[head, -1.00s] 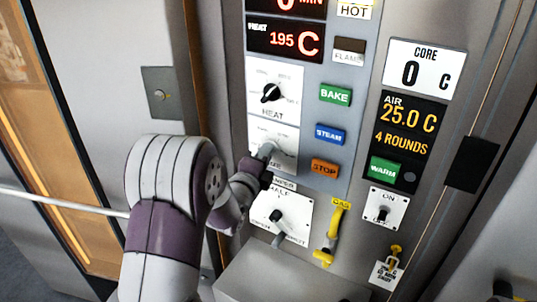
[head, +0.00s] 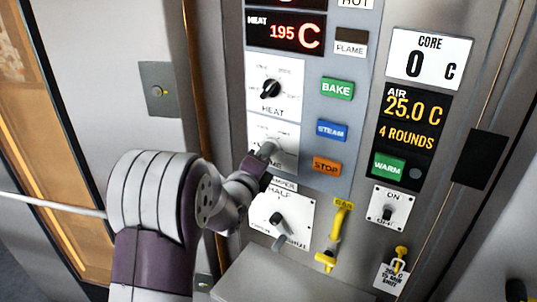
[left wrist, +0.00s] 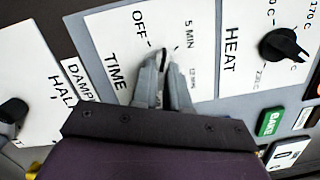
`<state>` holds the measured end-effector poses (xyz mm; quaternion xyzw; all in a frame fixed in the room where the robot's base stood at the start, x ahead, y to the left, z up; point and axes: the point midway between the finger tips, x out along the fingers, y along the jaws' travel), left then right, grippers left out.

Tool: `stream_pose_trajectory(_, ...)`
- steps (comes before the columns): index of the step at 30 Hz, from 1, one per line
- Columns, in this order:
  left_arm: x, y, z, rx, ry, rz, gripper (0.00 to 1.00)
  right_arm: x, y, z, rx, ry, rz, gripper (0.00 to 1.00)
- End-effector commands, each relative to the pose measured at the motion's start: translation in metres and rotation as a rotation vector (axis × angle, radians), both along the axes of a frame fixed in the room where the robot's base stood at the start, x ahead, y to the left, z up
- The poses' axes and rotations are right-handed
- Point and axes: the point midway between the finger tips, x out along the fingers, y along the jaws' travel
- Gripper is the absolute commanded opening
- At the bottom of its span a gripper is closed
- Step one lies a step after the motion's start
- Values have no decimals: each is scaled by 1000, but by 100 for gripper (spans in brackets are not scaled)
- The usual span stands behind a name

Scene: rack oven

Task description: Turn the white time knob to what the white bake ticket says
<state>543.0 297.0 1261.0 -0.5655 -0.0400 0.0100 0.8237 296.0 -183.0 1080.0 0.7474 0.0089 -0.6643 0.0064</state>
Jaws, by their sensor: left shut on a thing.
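The TIME dial plate (head: 288,131) sits below the HEAT dial on the oven panel; it also shows in the left wrist view (left wrist: 107,35). My left gripper (head: 268,150) is shut on the white time knob, and its fingers (left wrist: 163,80) cover most of it. My right gripper is not in view.
The black HEAT knob (head: 271,89) is just above, with the heat display (head: 286,33) at 195 C. The damper lever (head: 279,221) is just below. BAKE (head: 337,89), STEAM (head: 332,130) and STOP (head: 327,167) buttons and a yellow gas lever (head: 340,225) lie right.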

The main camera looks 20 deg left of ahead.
Motion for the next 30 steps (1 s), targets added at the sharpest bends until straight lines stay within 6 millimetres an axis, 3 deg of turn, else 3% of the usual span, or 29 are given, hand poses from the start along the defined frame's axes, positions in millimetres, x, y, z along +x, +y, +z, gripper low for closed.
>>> stream_pose_trajectory(13, 0, 0, -6, 138, -7, 0, 0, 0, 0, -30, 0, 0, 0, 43)
stream_pose_trajectory(30, 0, 0, -6, 188, -9, -1, 0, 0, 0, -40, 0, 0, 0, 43)
